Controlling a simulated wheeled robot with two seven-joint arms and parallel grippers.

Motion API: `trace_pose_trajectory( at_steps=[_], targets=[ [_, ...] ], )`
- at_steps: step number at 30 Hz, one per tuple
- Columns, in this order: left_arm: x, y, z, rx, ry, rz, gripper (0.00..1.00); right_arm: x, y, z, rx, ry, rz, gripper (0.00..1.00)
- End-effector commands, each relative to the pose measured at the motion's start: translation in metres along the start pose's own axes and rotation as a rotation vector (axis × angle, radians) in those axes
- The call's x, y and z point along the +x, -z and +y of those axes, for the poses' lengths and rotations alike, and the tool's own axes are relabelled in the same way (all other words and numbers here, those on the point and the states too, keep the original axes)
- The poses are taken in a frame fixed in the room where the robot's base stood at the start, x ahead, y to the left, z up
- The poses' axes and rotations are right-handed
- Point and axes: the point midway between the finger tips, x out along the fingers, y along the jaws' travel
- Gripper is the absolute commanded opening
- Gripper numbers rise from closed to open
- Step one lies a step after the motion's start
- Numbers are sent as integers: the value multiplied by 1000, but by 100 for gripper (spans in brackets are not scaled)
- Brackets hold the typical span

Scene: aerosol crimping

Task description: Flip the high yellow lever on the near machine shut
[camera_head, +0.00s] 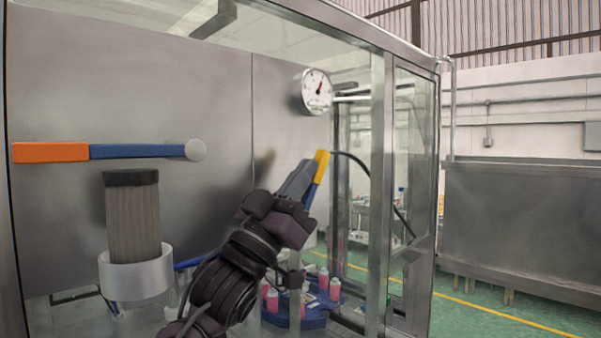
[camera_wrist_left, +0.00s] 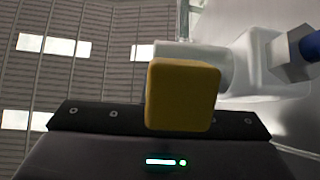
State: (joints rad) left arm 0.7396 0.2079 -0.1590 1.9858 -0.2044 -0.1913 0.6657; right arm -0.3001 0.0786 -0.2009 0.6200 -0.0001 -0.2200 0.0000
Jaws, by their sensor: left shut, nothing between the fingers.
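The yellow lever (camera_head: 321,163) stands high and tilted on the near machine in the head view, a yellow grip on a blue arm. In the left wrist view its yellow end (camera_wrist_left: 183,95) shows large and close, in front of the dark gripper body. My left gripper (camera_head: 302,172) is shut and empty, its grey fingers pointing up beside the blue arm and just left of and below the yellow grip. I cannot tell whether they touch. The fingers are not clearly seen in the left wrist view. My right gripper is in neither view.
A lever with an orange grip (camera_head: 50,152) lies level at the left, above a dark-topped cylinder (camera_head: 132,215) in a white cup. A pressure gauge (camera_head: 316,92) is above the yellow lever. A glazed frame post (camera_head: 381,190) stands to the right. Pink bottles (camera_head: 323,278) stand below.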

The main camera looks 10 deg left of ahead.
Motion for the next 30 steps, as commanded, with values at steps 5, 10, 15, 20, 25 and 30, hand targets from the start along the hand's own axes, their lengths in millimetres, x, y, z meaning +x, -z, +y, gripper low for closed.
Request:
trace_pose_trajectory(
  at_steps=[5,10,15,20,25,30],
  targets=[
    [-8,-2,0,1,-1,0,0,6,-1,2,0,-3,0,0],
    [-37,-4,0,2,0,0,0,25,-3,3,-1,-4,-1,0],
    [-64,-4,0,1,0,-2,0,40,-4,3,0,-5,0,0],
    [-77,-2,0,0,1,0,0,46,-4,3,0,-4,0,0],
    [-79,0,0,0,0,0,0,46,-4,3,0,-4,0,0],
    [-78,0,0,0,0,0,0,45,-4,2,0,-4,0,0]
  ],
)
